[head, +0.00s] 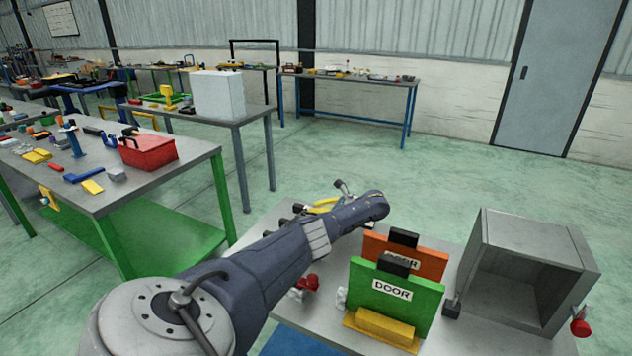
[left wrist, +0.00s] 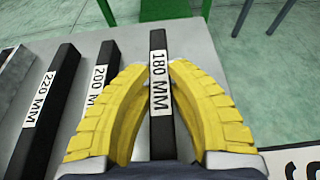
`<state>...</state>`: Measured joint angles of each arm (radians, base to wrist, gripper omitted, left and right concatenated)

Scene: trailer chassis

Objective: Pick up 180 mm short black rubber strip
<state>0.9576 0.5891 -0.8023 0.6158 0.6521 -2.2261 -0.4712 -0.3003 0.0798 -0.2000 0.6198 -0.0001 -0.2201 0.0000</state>
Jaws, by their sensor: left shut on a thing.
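The short black rubber strip (left wrist: 158,42) has a white label reading 180 MM and lies lengthwise between my left gripper's yellow fingers in the left wrist view. My left gripper (left wrist: 171,64) is shut on this strip. I cannot tell whether the strip is lifted off the grey table. In the head view the left gripper (head: 322,205) is partly hidden behind my arm, over the table's far left part, and the strip cannot be made out there. My right gripper is not in view.
Strips marked 200 MM (left wrist: 98,88) and 220 MM (left wrist: 45,115) lie to the left of the held one. A green DOOR panel (head: 418,297), an orange panel (head: 436,265) and an open grey box (head: 560,243) stand at the right of the table. Green floor lies beyond.

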